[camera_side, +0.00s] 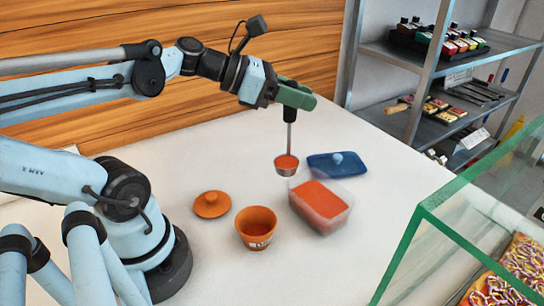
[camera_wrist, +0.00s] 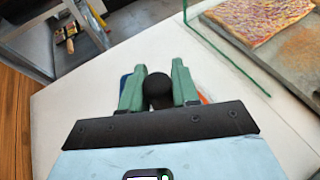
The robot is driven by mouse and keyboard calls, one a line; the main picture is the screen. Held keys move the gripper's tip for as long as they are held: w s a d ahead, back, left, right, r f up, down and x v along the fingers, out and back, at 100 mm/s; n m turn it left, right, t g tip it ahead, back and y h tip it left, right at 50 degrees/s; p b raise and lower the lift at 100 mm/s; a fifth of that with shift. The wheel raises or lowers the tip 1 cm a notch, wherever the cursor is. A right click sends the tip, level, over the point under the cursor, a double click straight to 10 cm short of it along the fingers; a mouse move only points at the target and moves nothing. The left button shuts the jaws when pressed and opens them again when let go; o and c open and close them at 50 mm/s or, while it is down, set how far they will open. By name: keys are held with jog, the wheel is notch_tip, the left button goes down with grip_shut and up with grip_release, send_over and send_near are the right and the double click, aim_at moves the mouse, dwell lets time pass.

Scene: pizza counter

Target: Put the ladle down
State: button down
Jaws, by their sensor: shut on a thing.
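My gripper (camera_side: 296,95) has green fingers and is shut on the ladle. The ladle (camera_side: 287,165) hangs upright below the fingers, with red sauce in its small metal bowl. The bowl is above the table, behind the clear tub of red sauce. In the wrist view the dark round end of the ladle's handle (camera_wrist: 158,89) sits between the two green fingers (camera_wrist: 158,92). The rest of the ladle is hidden there.
A clear tub of red sauce (camera_side: 326,225), its blue lid (camera_side: 322,168), an orange pot (camera_side: 245,240) and an orange lid (camera_side: 212,211) stand on the white table (camera_side: 350,270). A green-framed glass case (camera_side: 405,255) with pizza is at right. Metal shelves (camera_side: 415,115) stand behind.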

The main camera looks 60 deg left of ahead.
jog(key=shift+s+a+f, duration=0.1)
jog(key=shift+s+f, duration=0.2)
jog(key=shift+f, duration=0.05)
jog(key=w+a+f, duration=0.2)
jog(key=a+f, duration=0.8)
jog(key=a, duration=0.1)
jog(key=shift+w+f, duration=0.3)
jog(key=shift+f, duration=0.1)
dwell(0.7)
jog(key=shift+f, duration=0.1)
jog(key=c, duration=0.8)
grip_release()
jog(key=shift+c, duration=0.2)
jog(key=v, duration=0.7)
jog(key=shift+s+a, duration=0.2)
